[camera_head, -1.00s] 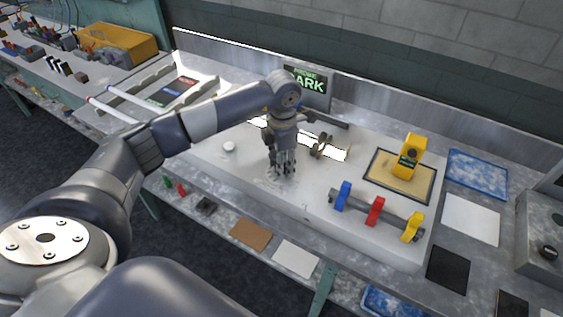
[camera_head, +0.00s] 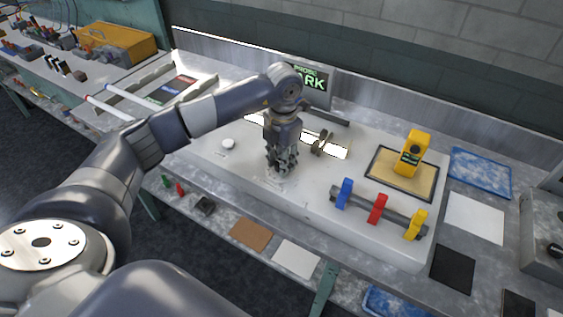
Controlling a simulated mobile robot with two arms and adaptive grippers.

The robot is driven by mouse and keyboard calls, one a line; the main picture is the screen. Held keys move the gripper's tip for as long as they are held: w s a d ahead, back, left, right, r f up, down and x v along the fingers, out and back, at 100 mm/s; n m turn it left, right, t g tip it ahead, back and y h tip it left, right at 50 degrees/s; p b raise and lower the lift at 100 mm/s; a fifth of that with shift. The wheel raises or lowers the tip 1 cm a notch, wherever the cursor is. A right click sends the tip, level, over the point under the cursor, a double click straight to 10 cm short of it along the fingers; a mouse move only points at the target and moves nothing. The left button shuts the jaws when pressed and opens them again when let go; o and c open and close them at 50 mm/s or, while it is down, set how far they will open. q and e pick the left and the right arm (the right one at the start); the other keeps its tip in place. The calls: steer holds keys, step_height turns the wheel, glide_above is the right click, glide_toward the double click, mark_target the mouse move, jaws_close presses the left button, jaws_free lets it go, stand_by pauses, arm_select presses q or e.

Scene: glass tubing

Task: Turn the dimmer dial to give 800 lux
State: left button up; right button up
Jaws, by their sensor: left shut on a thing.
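My left gripper (camera_head: 282,168) points down at the white bench panel (camera_head: 310,195), over faint markings that show around its fingertips. Its fingers are shut on what appears to be the dimmer dial, which they hide almost wholly. A display (camera_head: 308,77) behind my arm shows green text, "PROBE" above a partly covered word ending in "ARK". No lux number is readable there. A yellow meter (camera_head: 413,150) with a small green-lit screen stands on a tan pad at the right; its reading is too small to tell. My right gripper is not in view.
A white round knob (camera_head: 228,144) is left of the gripper. Bright lit strips and a dark metal fitting (camera_head: 322,143) lie behind it. A rail with blue, red and yellow clamps (camera_head: 377,208) is at the front right.

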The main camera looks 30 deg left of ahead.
arm_select(q)
steer(key=shift+n, duration=0.6)
steer(key=shift+r, duration=0.1)
steer(key=o, duration=1.1)
step_height(320, 180, up, 12)
steer(key=shift+d+f, duration=0.1)
steer(key=shift+d, duration=0.05)
